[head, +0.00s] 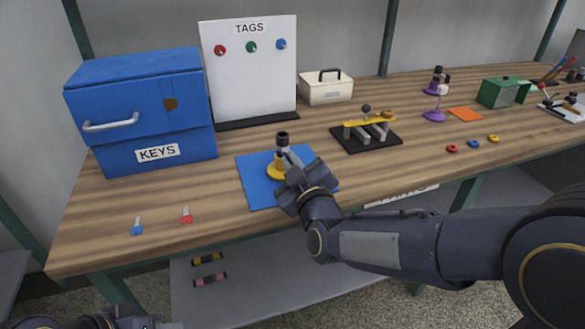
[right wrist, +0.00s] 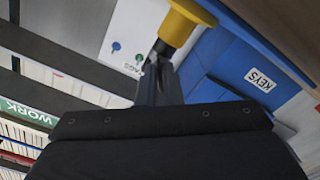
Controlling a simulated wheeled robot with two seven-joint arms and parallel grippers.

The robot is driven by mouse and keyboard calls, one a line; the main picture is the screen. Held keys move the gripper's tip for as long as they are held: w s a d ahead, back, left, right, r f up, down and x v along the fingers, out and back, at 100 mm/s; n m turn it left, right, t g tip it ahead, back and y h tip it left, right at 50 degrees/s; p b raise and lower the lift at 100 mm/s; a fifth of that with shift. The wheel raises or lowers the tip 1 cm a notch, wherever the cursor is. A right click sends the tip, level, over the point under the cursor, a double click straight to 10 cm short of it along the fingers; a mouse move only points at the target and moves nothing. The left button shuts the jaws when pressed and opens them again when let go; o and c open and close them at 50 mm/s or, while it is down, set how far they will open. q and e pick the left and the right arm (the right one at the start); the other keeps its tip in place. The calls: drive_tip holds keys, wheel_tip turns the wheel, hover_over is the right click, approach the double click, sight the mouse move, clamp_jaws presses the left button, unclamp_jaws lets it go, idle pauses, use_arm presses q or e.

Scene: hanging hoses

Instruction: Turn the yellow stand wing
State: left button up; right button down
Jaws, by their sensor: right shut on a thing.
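The yellow stand (head: 275,172) is upright on the blue mat (head: 257,195). It has a yellow base and a dark-topped post, with a light grey wing (head: 291,158) at the side of the post. My right gripper (head: 293,170) reaches in from the right and is shut on the wing; its fingers hide part of the stand. In the right wrist view, the stand's yellow part (right wrist: 185,20) is just beyond the fingertips, and the grip itself is partly hidden. Only a piece of my left arm shows at the bottom left of the head view, with its jaws unclear.
Behind the mat are the blue KEYS box (head: 142,110) and the white TAGS board (head: 250,80). A black fixture with a yellow bar (head: 368,121) is right of the mat. A blue key (head: 137,227) and a red key (head: 187,215) lie near the front left edge.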

drive_tip(key=shift+m+b, duration=0.5)
drive_tip(key=shift+m, duration=0.5)
drive_tip(key=c, duration=1.6)
unclamp_jaws()
drive_tip(key=shift+c, duration=0.2)
drive_tip(key=p+v, duration=0.1)
drive_tip(key=v, duration=0.6)
drive_tip(key=shift+s, duration=0.35)
drive_tip(key=shift+d, duration=0.1)
